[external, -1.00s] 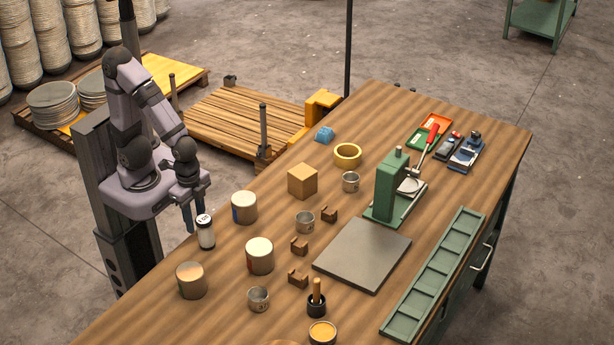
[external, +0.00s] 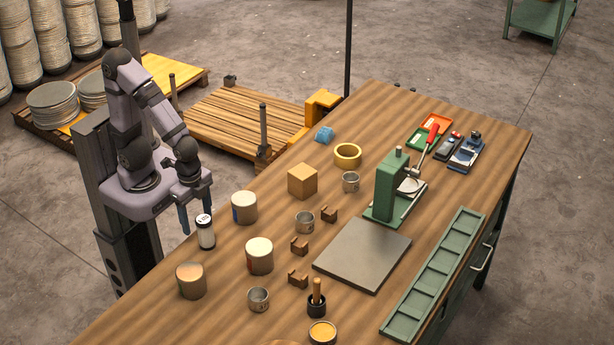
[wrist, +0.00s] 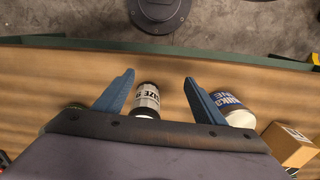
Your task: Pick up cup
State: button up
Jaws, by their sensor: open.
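Three small metal cups stand upright on the wooden bench: one in front (external: 258,300), one in the middle (external: 305,223) and one further back (external: 350,182). My gripper (external: 196,212) is at the bench's left edge, well left of all three cups. It is open, with its blue fingers apart and nothing gripped. A small labelled jar with a dark-rimmed cap (external: 206,236) stands by the fingers. In the wrist view the jar (wrist: 147,101) shows between the two spread fingers (wrist: 159,78). No metal cup can be made out in the wrist view.
Large cans stand near the gripper: one behind (external: 244,207), one right (external: 260,256), one in front (external: 191,280). Brown notched blocks (external: 299,246), a tan box (external: 302,181), a grey plate (external: 362,255) and a green press (external: 388,190) stand further right.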

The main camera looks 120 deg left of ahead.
jog(key=s+a+m+g+y+b, duration=0.1)
jog(key=s+a+m+y+b, duration=0.2)
jog(key=a, duration=0.5)
notch_tip(320, 180, up, 4)
jog(key=w+a+m+p, duration=0.1)
jog(key=w+a+p, duration=0.2)
jog(key=n+t+h+p, duration=0.2)
jog(key=n+t, duration=0.4)
jog(key=n, duration=0.1)
send_over(304, 219)
jog(key=d, duration=0.3)
jog(key=shift+s+a+f, duration=0.1)
jog(key=shift+a+f, duration=0.05)
jog(key=shift+f, duration=0.55)
jog(key=shift+s+a+f, duration=0.1)
jog(key=shift+f, duration=0.55)
jog(key=shift+f+g, duration=0.3)
jog(key=shift+f, duration=0.05)
jog(key=shift+p+x, duration=1)
jog(key=shift+x, duration=1.3)
